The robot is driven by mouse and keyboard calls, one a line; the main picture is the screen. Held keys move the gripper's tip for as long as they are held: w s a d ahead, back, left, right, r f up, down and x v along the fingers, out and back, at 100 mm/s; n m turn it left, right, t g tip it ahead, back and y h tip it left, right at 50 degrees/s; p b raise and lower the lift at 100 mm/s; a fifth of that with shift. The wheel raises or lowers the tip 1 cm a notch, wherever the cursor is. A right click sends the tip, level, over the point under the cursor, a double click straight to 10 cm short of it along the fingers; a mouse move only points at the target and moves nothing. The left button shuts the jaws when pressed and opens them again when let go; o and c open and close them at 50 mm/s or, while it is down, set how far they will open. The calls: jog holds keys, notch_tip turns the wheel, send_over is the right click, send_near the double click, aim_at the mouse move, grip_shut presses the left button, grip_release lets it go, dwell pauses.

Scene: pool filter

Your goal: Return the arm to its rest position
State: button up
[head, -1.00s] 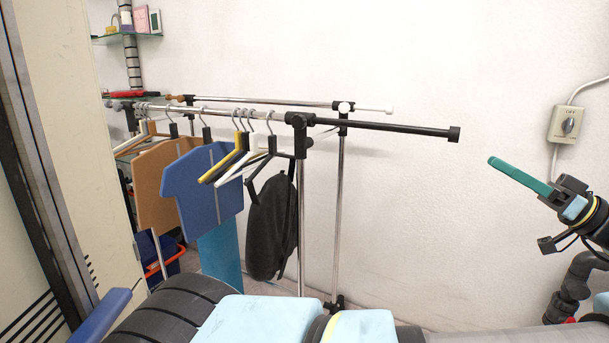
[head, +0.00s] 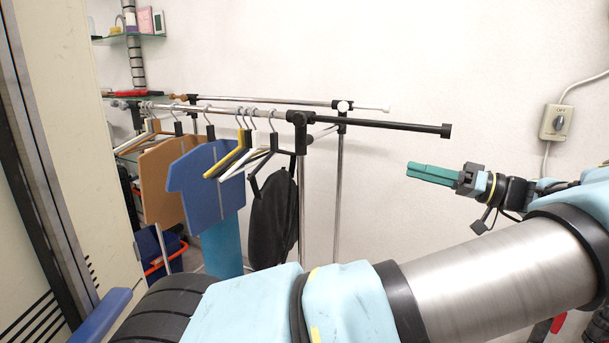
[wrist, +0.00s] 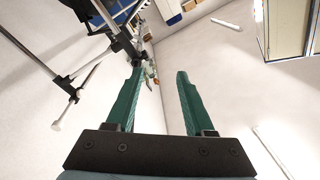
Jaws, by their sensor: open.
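My gripper (head: 432,172) is at the right of the head view, its green fingers pointing left, in front of the white wall and below the black end of the clothes rail. In the wrist view my gripper (wrist: 158,78) shows its two green fingers apart with nothing between them. My arm, light blue and metal, stretches across the bottom right of the head view. The gripper appears apart from the rack and the wall.
A clothes rack (head: 375,122) with several hangers, a blue shirt-shaped board (head: 208,187) and a black bag (head: 272,225) stands left of the gripper. A switch box (head: 556,122) with a cable is on the wall at right. Glass shelves stand at the back left.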

jog(key=w+a+f+m+g+h, duration=0.2)
jog(key=a+f+g+h, duration=0.3)
jog(key=a, duration=0.6)
jog(key=w+a+f+m+g+h, duration=0.1)
jog(key=w+a+f+m+g, duration=0.15)
jog(key=a+f, duration=0.65)
jog(key=s+a+r+m+h, duration=0.2)
jog(key=s+a+m+h, duration=0.1)
jog(key=s+a+h, duration=0.8)
jog(key=s+t, duration=0.1)
jog(key=s, duration=0.2)
jog(key=shift+h+p, duration=0.3)
jog(key=shift+p, duration=0.05)
jog(key=shift+w+a, duration=0.1)
